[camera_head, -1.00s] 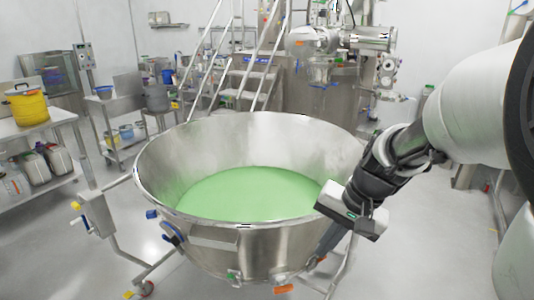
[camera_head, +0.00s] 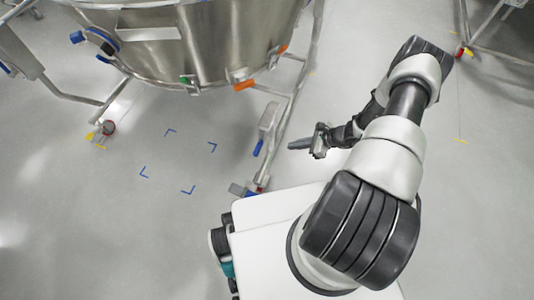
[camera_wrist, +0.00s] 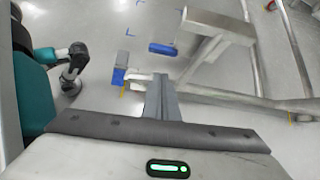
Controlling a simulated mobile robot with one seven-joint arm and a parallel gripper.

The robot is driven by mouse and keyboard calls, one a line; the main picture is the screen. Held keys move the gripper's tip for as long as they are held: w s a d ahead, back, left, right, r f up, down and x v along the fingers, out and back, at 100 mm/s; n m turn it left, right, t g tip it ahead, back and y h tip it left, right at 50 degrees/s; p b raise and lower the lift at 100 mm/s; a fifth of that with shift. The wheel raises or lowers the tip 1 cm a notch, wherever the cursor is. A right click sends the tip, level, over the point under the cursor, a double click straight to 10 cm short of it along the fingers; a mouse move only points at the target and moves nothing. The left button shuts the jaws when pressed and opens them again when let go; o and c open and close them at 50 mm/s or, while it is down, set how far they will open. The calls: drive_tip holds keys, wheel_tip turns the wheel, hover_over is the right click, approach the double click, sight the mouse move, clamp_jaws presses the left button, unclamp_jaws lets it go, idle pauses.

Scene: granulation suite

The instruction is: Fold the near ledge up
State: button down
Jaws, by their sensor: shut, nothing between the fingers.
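A steel bowl (camera_head: 200,45) on a wheeled frame fills the upper left of the head view. A flat steel plate (camera_head: 150,33) shows on its near wall. A grey bracket with a blue tip (camera_head: 268,116) sits on the frame's near right leg. I cannot tell for sure which of these is the near ledge. My gripper (camera_head: 299,144) is shut and empty, to the right of the bracket and apart from it, fingers pointing left. In the wrist view my shut fingers (camera_wrist: 161,96) point toward the frame, with a blue-tipped lever (camera_wrist: 177,48) beyond them.
The frame's lower rail (camera_wrist: 250,98) runs across the wrist view, with a blue end piece (camera_wrist: 120,76) at its left. A caster (camera_head: 108,127) stands at the left. Blue corner marks (camera_head: 190,189) lie on clear floor. Another steel frame (camera_head: 490,40) is at upper right.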

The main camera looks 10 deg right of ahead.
drive_tip(key=a+r+b+x, duration=0.1)
drive_tip(key=b+x, duration=0.2)
drive_tip(key=x, duration=1.1)
drive_tip(key=shift+m+b, duration=0.3)
drive_tip(key=shift+b, duration=0.05)
